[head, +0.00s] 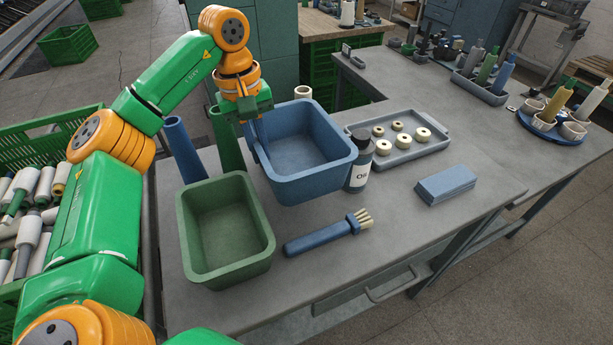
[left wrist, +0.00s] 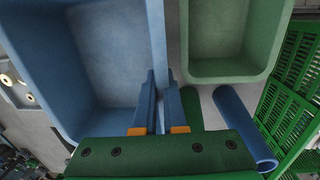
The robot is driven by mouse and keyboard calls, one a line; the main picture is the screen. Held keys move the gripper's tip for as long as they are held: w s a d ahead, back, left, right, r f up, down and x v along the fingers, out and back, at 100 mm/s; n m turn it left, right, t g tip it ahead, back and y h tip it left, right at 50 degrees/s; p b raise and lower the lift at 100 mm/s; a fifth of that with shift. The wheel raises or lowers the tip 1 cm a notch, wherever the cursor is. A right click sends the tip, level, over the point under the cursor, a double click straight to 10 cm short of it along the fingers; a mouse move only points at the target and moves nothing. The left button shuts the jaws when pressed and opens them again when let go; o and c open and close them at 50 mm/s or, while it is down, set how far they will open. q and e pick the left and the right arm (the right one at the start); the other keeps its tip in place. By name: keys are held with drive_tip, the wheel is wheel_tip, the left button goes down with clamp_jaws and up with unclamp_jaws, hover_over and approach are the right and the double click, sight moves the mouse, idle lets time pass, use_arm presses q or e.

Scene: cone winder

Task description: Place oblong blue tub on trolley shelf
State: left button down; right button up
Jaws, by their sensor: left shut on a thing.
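The oblong blue tub (head: 325,178) is at the middle of the grey workbench, behind and right of a green tub, and looks empty and upright. I cannot tell whether its base touches the bench. My left gripper (head: 259,140) reaches down from above and is shut on the tub's left wall. In the left wrist view the two fingers (left wrist: 160,92) straddle the rim of the blue tub (left wrist: 95,60). My right gripper is out of view. I cannot make out a trolley shelf for certain.
The green tub (head: 225,262) stands close in front. A brush (head: 320,236), dark bottle (head: 359,170), tray of rings (head: 405,152) and blue block (head: 446,186) lie near the blue tub. Blue (head: 184,150) and green cones stand behind left. The bench's front right is clear.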

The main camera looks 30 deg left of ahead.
use_arm(q)
wheel_tip(320, 180, down, 10)
drive_tip(key=shift+s+r+p, duration=0.15)
drive_tip(key=shift+p, duration=0.15)
drive_tip(key=c, duration=1.3)
unclamp_jaws()
drive_tip(key=shift+o, duration=0.2)
